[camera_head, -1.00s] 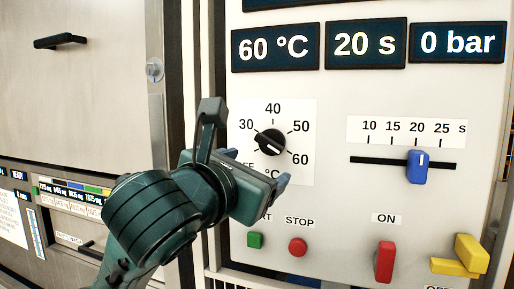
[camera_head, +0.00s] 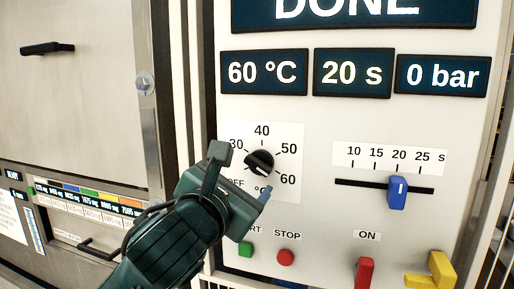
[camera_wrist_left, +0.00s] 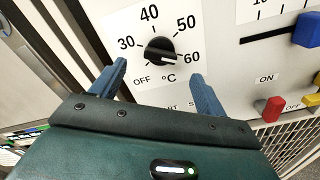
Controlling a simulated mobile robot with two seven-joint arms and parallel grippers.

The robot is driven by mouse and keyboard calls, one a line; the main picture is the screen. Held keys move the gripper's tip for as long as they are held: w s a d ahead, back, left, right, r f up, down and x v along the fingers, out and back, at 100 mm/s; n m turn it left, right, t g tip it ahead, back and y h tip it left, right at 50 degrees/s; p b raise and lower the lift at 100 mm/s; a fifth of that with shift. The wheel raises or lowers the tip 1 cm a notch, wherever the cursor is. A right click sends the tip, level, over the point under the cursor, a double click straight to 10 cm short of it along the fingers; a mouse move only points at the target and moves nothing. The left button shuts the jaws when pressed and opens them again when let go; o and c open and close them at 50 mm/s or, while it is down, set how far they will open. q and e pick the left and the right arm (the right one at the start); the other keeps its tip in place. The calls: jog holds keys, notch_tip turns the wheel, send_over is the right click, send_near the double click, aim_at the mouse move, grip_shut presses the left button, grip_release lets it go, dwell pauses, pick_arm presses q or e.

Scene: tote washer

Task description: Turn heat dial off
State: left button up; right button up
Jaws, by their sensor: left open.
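The heat dial (camera_head: 260,162) is a black round knob on a white scale plate marked OFF, 30, 40, 50, 60 °C. Its white pointer line points toward 60. In the left wrist view the dial (camera_wrist_left: 160,51) sits ahead of my left gripper (camera_wrist_left: 160,82), between and beyond its two blue fingertips, not touched. In the head view my left gripper (camera_head: 243,175) is just left of and below the dial, its body covering part of the plate near OFF. The left gripper is open and empty. My right gripper is not in view.
Displays above read DONE, 60 °C (camera_head: 264,73), 20 s and 0 bar. A blue slider (camera_head: 398,193) is on the right. Below are a green button (camera_head: 245,249), a red STOP button (camera_head: 286,257), a red switch (camera_head: 364,272) and a yellow handle (camera_head: 436,270).

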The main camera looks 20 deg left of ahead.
aim_at(257, 165)
pick_arm(q)
jog(key=w, duration=0.4)
jog(key=w+p, duration=0.1)
jog(key=w, duration=0.3)
jog(key=shift+w+d+f, duration=0.15)
jog(key=shift+w+d, duration=0.05)
jog(key=shift+w, duration=0.2)
jog(key=c, duration=1)
